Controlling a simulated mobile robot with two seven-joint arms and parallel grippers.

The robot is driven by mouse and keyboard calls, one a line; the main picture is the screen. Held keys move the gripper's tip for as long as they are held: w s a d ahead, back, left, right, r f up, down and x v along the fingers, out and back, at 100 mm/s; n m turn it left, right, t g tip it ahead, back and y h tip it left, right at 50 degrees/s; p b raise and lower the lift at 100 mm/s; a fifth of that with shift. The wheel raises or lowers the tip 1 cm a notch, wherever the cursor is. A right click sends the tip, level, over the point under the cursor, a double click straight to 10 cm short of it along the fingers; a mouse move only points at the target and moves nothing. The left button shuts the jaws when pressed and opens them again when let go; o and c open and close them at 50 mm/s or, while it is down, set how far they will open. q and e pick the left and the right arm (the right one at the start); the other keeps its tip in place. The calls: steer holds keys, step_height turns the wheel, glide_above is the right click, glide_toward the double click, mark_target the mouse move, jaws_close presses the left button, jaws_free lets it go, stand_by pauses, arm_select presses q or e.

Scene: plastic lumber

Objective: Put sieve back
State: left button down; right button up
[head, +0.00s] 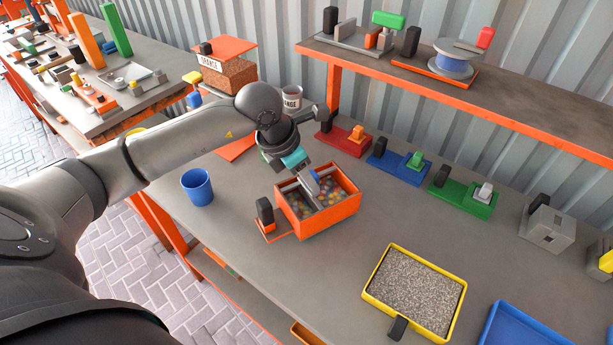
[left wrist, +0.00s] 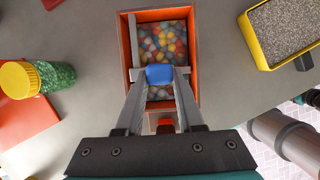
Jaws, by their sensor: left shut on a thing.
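An orange box (head: 330,217) of multicoloured pellets stands on the grey bench and shows in the left wrist view (left wrist: 192,20). My left gripper (head: 309,180) reaches down into it. Its fingers are shut on a small blue piece (left wrist: 160,75), with grey bars beside it inside the box; I cannot tell whether these form the sieve. The blue piece's lower part is hidden. A yellow-rimmed tray (head: 453,318) of grey granules with a black handle (head: 397,328) lies apart, front right. My right gripper is not in view.
A blue cup (head: 197,187) stands left of the box. A blue tray (head: 493,325) lies at the front right. Red (head: 342,139), blue (head: 391,164) and green (head: 462,197) fixtures line the back under a raised shelf (head: 470,107). Bare bench lies between the box and these.

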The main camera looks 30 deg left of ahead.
arm_select(q)
steer(key=shift+f, duration=0.15)
steer(key=c, duration=0.5)
jaws_free()
steer(key=v, duration=1.2)
steer(key=shift+a, duration=0.1)
